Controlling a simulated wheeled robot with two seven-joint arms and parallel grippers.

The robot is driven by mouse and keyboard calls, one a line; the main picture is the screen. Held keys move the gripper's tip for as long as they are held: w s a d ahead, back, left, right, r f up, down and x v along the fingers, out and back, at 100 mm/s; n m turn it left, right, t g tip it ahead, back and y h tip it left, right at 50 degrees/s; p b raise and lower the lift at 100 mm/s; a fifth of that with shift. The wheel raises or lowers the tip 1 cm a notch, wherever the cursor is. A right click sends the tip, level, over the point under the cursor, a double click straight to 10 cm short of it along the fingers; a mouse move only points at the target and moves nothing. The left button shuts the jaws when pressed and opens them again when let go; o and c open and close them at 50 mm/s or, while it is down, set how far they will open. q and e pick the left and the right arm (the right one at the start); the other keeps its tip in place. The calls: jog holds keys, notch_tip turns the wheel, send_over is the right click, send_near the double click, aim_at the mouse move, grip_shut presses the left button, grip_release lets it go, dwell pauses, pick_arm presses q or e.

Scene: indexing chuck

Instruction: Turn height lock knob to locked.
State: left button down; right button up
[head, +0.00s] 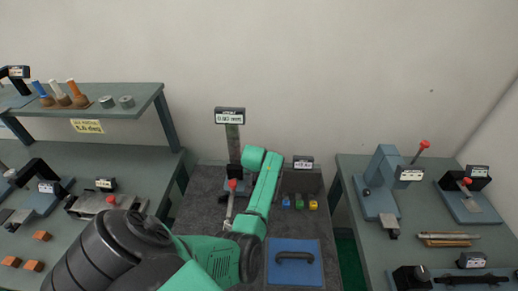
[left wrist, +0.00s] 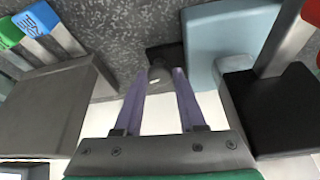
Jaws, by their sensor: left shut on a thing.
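In the left wrist view, my left gripper (left wrist: 163,72) has its two purple fingers shut on a small dark knob (left wrist: 155,75), which appears to be the height lock knob. The knob sits by a dark block beside a light blue base. Its lock marking is not readable. In the head view, a height gauge column (head: 233,148) stands at the back of the middle bench, with a display (head: 230,116) on top. My green arm reaches up beside it and hides my left gripper and the knob. My right gripper is not in view.
Blue, green and yellow handled pieces (head: 299,203) stand right of my arm. A red-tipped lever (head: 233,184) is close on its left. A blue panel with a black handle (head: 294,260) lies in front. Side benches hold several gauges.

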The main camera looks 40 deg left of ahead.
pick_arm(q)
jog(key=shift+a+r, duration=0.1)
dwell(0.3)
jog(key=c, duration=0.6)
grip_release()
jog(key=shift+o, duration=0.5)
